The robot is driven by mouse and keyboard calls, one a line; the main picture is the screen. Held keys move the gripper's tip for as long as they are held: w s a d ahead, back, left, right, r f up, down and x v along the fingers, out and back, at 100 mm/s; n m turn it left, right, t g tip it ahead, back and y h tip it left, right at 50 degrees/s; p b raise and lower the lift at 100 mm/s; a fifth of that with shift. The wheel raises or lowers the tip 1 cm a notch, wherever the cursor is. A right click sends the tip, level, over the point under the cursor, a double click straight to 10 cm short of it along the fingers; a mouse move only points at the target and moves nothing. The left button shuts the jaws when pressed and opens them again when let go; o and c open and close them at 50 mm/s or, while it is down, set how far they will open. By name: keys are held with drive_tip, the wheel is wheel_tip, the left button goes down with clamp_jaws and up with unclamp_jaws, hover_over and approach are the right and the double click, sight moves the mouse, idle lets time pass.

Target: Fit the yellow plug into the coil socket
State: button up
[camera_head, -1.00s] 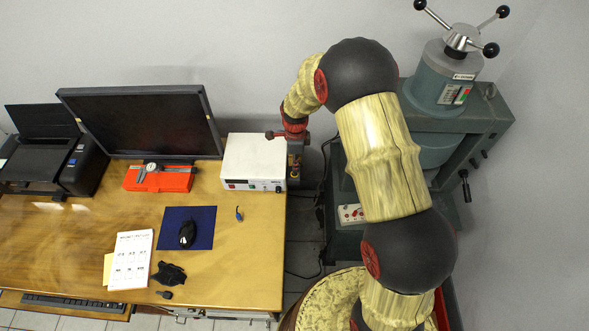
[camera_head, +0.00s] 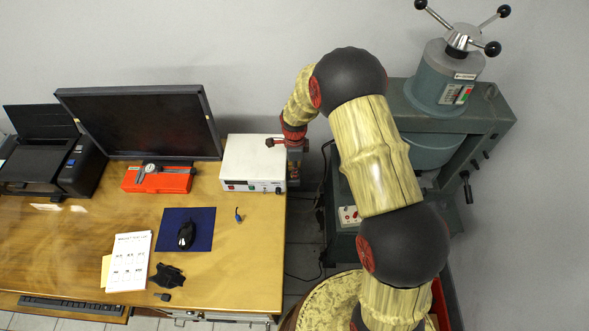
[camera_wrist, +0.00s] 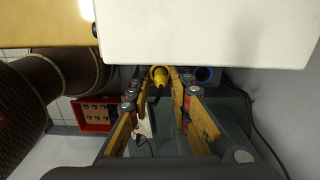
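The yellow plug (camera_wrist: 159,76) shows in the wrist view between the far ends of my fingers, with a dark cable trailing back toward the camera. My gripper (camera_wrist: 161,80) looks closed about the plug, its pads at the plug's two sides. A round blue part (camera_wrist: 205,74) lies just right of the fingertips; I cannot tell if it is the coil socket. In the head view my gripper (camera_head: 294,166) hangs at the right side of the white power box, and the plug cannot be made out there.
The white power box (camera_head: 252,165) stands on the wooden desk (camera_head: 225,270), close to my gripper. The grey-green magnet machine (camera_head: 455,125) stands to the right. A dark cable (camera_head: 322,220) runs down between desk and machine. A red box (camera_wrist: 95,113) shows lower left in the wrist view.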

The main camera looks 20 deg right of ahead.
drive_tip(key=shift+o, duration=1)
drive_tip(key=s+r+n+t+p, duration=0.1)
drive_tip(key=s+r+n, duration=0.1)
drive_tip(key=r, duration=1)
drive_tip(key=s+r+n+p, duration=0.1)
drive_tip(key=s+r+n, duration=0.1)
drive_tip(key=r, duration=1)
drive_tip(key=s+r+n+t, duration=0.2)
drive_tip(key=s+r+n, duration=0.4)
drive_tip(key=s+r, duration=0.3)
drive_tip(key=s+r+n+t, duration=0.1)
drive_tip(key=s+r+n, duration=0.3)
drive_tip(key=s, duration=0.4)
drive_tip(key=s+r+n+t, duration=0.1)
drive_tip(key=s+r+n, duration=0.2)
drive_tip(key=s+n, duration=0.3)
drive_tip(key=s, duration=0.3)
drive_tip(key=shift+r+n+t, duration=0.3)
drive_tip(key=shift+r+n, duration=0.1)
